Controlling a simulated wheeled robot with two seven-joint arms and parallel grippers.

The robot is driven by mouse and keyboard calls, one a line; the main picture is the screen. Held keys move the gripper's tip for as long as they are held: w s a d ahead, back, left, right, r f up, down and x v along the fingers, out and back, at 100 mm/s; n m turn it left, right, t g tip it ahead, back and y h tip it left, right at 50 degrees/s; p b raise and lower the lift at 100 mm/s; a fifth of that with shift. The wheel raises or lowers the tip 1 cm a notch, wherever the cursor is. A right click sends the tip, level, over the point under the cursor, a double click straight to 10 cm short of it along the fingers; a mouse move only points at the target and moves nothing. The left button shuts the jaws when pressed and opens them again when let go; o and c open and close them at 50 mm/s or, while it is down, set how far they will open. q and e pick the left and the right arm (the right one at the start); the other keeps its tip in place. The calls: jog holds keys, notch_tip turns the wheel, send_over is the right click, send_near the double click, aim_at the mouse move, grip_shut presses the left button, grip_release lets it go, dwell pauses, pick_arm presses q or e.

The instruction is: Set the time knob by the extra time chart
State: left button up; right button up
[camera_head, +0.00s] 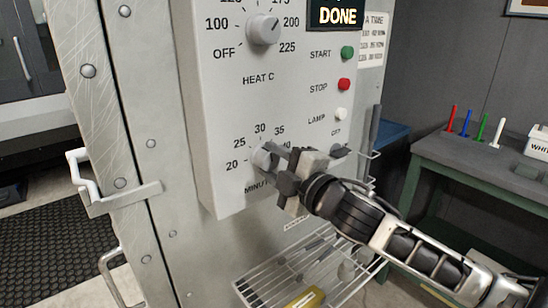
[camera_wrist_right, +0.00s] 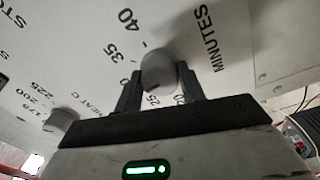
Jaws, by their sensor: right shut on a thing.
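The minutes knob (camera_head: 262,157), a grey round knob, sits low on the white control panel (camera_head: 222,120) with 20, 25, 30, 35 and a partly covered 40 around it. My right gripper (camera_head: 277,165) reaches it from the right and is shut on it. In the right wrist view the knob (camera_wrist_right: 160,70) sits between the two dark fingers (camera_wrist_right: 160,88). Its pointer setting cannot be read clearly. The extra time chart (camera_head: 372,42) hangs at the panel's upper right; its heading is partly cut off and its lines are too small to read. My left gripper is not in view.
Above are the heat knob (camera_head: 263,30), a lit DONE display (camera_head: 337,14), and green start (camera_head: 347,53), red stop (camera_head: 344,84) and white lamp (camera_head: 341,114) buttons. A wire rack (camera_head: 262,284) sits below. A bench (camera_head: 470,155) with coloured markers stands right.

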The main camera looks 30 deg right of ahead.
jog(key=shift+r+m, duration=0.1)
jog(key=shift+m, duration=0.8)
jog(key=o, duration=1)
jog(key=shift+w, duration=0.1)
jog(key=shift+c, duration=0.2)
